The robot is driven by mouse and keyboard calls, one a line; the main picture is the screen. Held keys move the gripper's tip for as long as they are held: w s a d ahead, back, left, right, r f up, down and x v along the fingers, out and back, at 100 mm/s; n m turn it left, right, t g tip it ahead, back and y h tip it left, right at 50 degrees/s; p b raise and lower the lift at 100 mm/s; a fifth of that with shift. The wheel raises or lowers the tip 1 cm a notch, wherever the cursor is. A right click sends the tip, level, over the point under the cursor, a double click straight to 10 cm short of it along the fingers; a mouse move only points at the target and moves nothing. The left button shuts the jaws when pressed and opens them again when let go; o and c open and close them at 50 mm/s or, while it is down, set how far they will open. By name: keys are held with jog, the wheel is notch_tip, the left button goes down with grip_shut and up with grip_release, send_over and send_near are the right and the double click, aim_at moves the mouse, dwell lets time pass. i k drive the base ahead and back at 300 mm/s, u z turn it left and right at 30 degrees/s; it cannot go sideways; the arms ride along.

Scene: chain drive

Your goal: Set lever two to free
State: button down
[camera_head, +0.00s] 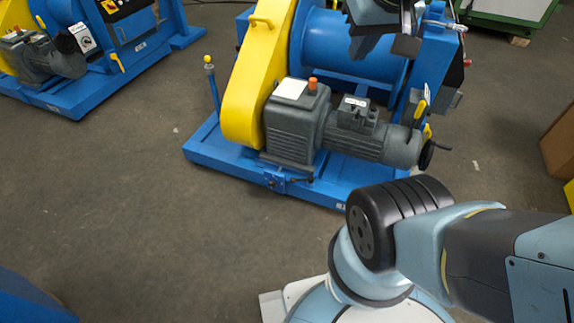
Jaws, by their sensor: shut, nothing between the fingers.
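The blue winch-like machine (345,45) stands ahead, with a yellow chain guard (255,85) and a grey motor (370,140). A yellow-handled lever (420,108) with a small tag stands at its right side, and another yellow handle (427,131) sits just below. A blue rod with a yellow knob (209,60) stands at the left corner. No readable number shows which is lever two, and no position marking can be read. My gripper (405,47) shows partly at the top edge, in front of the drum and above the tagged lever. It is shut and empty.
A black handwheel (427,154) sticks out at the motor's right end. A second blue machine (85,55) stands at the upper left. A cardboard box (560,145) is at the right edge. The floor (130,200) at left and centre is clear. My arm covers the lower right.

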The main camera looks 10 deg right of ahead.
aim_at(311, 178)
jog(key=u, duration=1.6)
jog(key=i, duration=0.8)
jog(key=z, duration=1.45)
jog(key=i, duration=0.25)
jog(key=z, duration=0.25)
